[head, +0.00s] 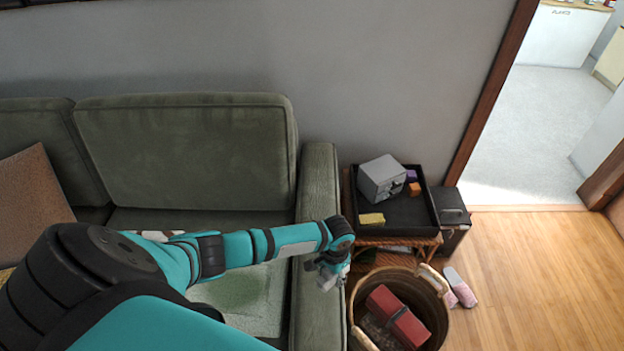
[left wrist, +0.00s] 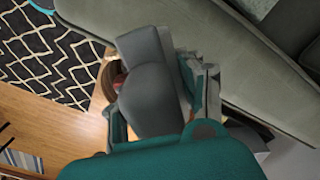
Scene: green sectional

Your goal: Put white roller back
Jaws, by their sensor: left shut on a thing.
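My left gripper (head: 328,272) hangs over the front of the sofa's right arm, beside the round basket. In the left wrist view my left gripper (left wrist: 160,95) is shut on a grey object (left wrist: 147,85) with a wide rounded part and a narrower block at its far end. I cannot tell for certain whether this is the white roller; in the head view my gripper mostly hides it. A partly hidden whitish thing (head: 172,233) lies on the sofa behind my left arm. My right gripper is not in view.
A wicker basket (head: 440,335) with a red case (head: 397,317) stands on the wooden floor. Behind it, a black tray (head: 408,212) on a side table holds a grey box (head: 381,178) and small blocks. Pink slippers (head: 460,288) lie right of the basket. Floor further right is clear.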

